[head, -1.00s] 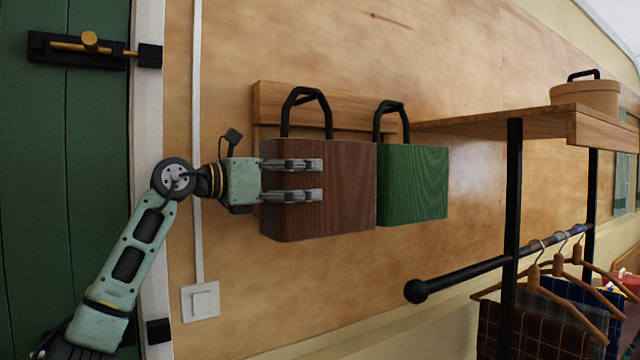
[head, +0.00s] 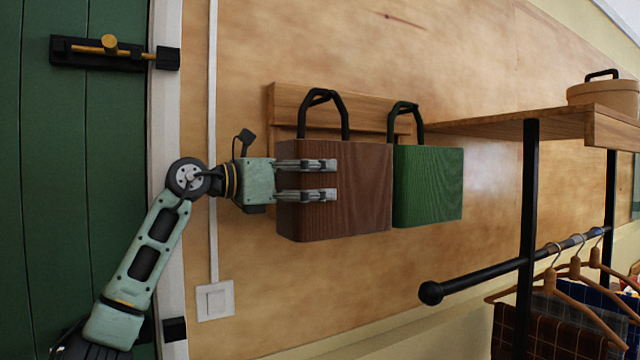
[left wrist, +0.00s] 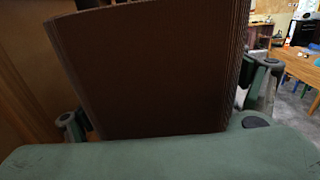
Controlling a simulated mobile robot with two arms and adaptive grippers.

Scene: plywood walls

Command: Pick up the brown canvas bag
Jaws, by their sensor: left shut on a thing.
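The brown bag (head: 350,205) is a boxy, wood-grained shape with a black handle (head: 323,100). It hangs by the handle at a wooden wall board (head: 290,97), left of a similar green bag (head: 430,185). My left gripper (head: 318,180) comes from the left, shut on the brown bag, with its fingers across the bag's left part. In the left wrist view the bag (left wrist: 150,70) fills the middle between the two fingers. The hook behind the handle is hidden. My right gripper is not in view.
A wooden shelf (head: 500,128) with a round box (head: 603,95) stands to the right. Below it are a black rail (head: 480,280) and several hangers with cloths. A green door (head: 45,200) and a wall switch (head: 215,300) are at the left.

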